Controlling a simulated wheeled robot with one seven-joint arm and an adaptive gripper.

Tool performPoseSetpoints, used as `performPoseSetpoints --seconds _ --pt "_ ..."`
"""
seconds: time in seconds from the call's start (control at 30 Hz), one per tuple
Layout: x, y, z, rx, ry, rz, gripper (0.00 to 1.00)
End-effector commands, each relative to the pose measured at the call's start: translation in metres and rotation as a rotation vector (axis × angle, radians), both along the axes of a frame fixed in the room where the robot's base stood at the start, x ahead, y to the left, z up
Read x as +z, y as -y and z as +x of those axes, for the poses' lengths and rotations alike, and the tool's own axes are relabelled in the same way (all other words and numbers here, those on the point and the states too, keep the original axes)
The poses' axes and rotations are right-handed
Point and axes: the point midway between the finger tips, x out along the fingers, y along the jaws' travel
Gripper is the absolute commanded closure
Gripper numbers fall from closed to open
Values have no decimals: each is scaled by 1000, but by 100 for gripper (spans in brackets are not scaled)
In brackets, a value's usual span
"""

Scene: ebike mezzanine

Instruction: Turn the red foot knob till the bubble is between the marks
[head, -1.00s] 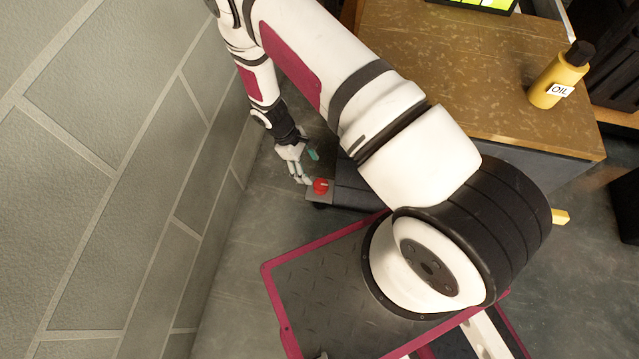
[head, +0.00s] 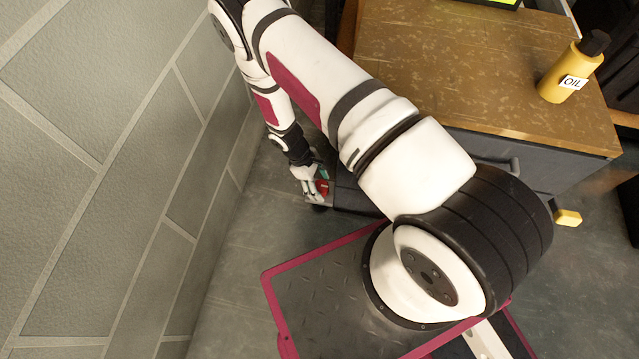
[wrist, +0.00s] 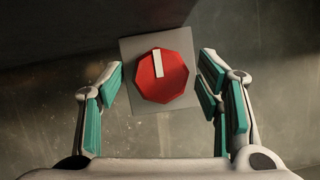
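The red foot knob (wrist: 175,82) is faceted, with a white pointer bar on top, and sits on a square grey plate (wrist: 130,52). In the wrist view the bar points roughly away from me. My gripper (wrist: 160,78) is open, with its teal-padded fingers on either side of the knob and gaps between pads and knob. In the head view my gripper (head: 314,188) is at the knob (head: 322,187), low by the bench's left corner, partly covering it. No bubble or marks can be made out; a bright green panel (head: 494,2) is cut off at the top edge.
The bench (head: 450,75) has a worn brown top, with a yellow oil bottle (head: 566,80) near its right edge. A yellow foot (head: 567,217) shows at its right corner. A grey block wall (head: 130,130) rises close on the left of the arm.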

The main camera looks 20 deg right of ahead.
Motion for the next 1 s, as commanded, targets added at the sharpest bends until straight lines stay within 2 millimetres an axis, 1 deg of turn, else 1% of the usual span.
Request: performPoseSetpoints --seconds 0.03,0.07,0.1,0.17,0.37,0.57,0.77,1.0 --pt "0 0 0 0 0 0 58" --pt "0 0 0 0 0 0 64" --pt "0 0 0 0 0 0 73" --pt "0 0 0 0 0 0 85" --pt "0 0 0 -5 1 1 85" --pt "0 0 1 -55 2 1 85" --pt "0 1 1 -181 2 1 85" --pt "0 2 2 -399 1 1 85"
